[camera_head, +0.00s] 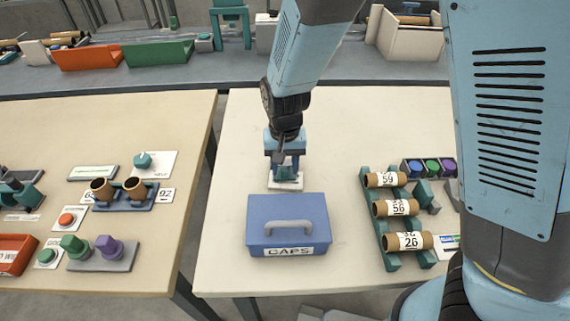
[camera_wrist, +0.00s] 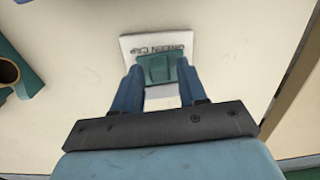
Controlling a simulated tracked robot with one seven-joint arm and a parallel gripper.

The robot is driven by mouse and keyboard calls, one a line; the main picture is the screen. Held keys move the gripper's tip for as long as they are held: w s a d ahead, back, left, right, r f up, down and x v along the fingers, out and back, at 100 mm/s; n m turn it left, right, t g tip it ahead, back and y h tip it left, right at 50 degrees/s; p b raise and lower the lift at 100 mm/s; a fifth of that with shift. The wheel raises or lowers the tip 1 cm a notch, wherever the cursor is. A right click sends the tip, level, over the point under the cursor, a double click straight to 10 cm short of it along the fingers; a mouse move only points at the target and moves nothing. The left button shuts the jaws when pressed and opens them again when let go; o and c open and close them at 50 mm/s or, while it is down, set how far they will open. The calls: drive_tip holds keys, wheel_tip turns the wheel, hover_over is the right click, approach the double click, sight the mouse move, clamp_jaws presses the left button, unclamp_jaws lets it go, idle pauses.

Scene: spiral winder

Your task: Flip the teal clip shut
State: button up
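A teal piece (camera_wrist: 157,68), which looks like the clip, sits on a small white plate (camera_wrist: 187,42) whose label reads GREEN CAP. In the head view the plate (camera_head: 285,184) lies on the middle table, just behind the blue box. My gripper (camera_head: 285,172) points down over it. In the wrist view my gripper's blue fingers (camera_wrist: 158,72) stand apart, with their tips at the left and right edges of the teal piece. I cannot tell whether they press on it or stand just around it. The clip's hinge is not clear to see.
A blue box (camera_head: 258,232) labelled CAPS, with a grey handle, stands close in front of the plate. A teal rack (camera_head: 390,262) with labelled brown tubes is at the right. The left table (camera_head: 150,215) holds knobs and buttons. A gap separates the tables.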

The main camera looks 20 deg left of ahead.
clamp_jaws()
drive_tip(key=shift+w+g, duration=0.15)
drive_tip(key=shift+g, duration=0.15)
idle(0.5)
drive_tip(key=shift+o, duration=0.9)
unclamp_jaws()
drive_tip(key=shift+r, duration=0.1)
wheel_tip(320, 180, up, 14)
drive_tip(key=shift+w+f, duration=0.2)
drive_tip(key=shift+w, duration=0.15)
drive_tip(key=shift+a, duration=0.1)
